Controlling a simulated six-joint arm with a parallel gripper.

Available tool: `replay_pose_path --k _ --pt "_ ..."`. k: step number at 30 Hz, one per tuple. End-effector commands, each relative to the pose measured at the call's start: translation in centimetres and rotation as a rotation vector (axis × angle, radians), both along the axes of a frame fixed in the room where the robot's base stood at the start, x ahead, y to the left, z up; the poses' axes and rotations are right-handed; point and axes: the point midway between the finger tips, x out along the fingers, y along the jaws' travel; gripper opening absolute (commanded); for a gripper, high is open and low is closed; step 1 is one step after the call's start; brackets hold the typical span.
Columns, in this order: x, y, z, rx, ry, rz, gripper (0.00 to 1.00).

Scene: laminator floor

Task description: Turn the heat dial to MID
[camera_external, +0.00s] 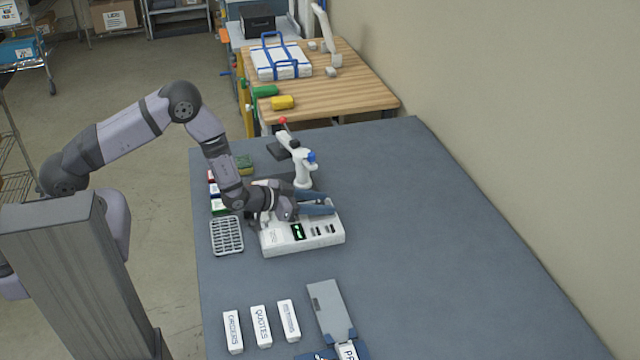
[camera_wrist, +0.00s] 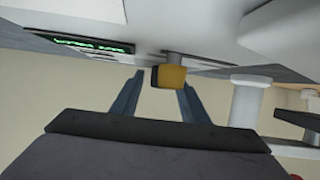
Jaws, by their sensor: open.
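The white laminator (camera_external: 285,243) stands on the grey-blue table, with a small green-lit display (camera_external: 298,232) and dark slots on its front. In the wrist view, its pale body fills the top, and the green display (camera_wrist: 92,45) is at upper left. A yellow-orange knob with a dark face (camera_wrist: 172,76), apparently the heat dial, sits on a short grey stem. My gripper (camera_external: 320,204) is over the laminator's back part. In the wrist view, my gripper (camera_wrist: 160,84) is open, with the knob in line between its fingers; contact cannot be told. The dial's setting is not readable.
A white press with a blue knob (camera_external: 304,170) stands close behind the laminator. A grey rack (camera_external: 227,236) is at its left. White labelled blocks (camera_external: 261,326) and a grey-blue device (camera_external: 327,310) lie in front. The table's right side is clear.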

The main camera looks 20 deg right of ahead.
Motion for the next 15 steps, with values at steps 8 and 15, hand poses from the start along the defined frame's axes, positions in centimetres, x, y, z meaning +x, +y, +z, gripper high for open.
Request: replay_pose_path --k 8,15 --pt "0.0 -0.01 0.01 0.0 0.0 0.0 0.21" --pt "0.01 -0.01 0.02 -0.001 0.0 -0.001 0.0"
